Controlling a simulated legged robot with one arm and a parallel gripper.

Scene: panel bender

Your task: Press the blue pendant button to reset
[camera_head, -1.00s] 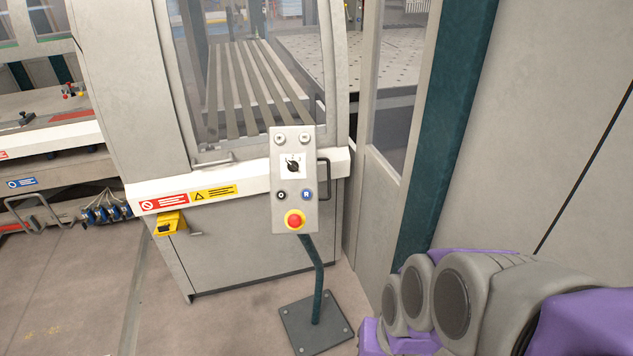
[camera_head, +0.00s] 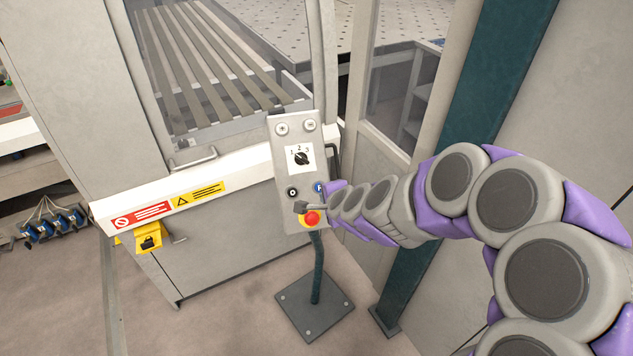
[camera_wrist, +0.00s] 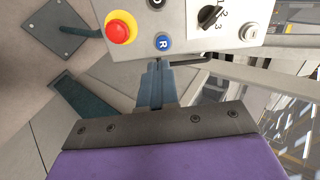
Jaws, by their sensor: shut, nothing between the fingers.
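The pendant (camera_head: 289,150) is a grey control box on a dark green post with a square floor plate. In the wrist view the blue button (camera_wrist: 163,43) shows clearly, beside the red emergency stop on yellow (camera_wrist: 120,28). My gripper (camera_wrist: 157,64) is shut and empty, its fingertips pointing at the pendant just below the blue button in that picture. I cannot tell whether they touch the panel. In the head view my gripper (camera_head: 301,207) is in front of the pendant near the red stop.
The pendant also has a black button (camera_head: 292,192), a rotary selector (camera_head: 302,158) and two pale buttons at the top. The machine housing (camera_head: 210,240) stands behind it. A teal column (camera_head: 500,80) rises at the right. Floor is clear in front.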

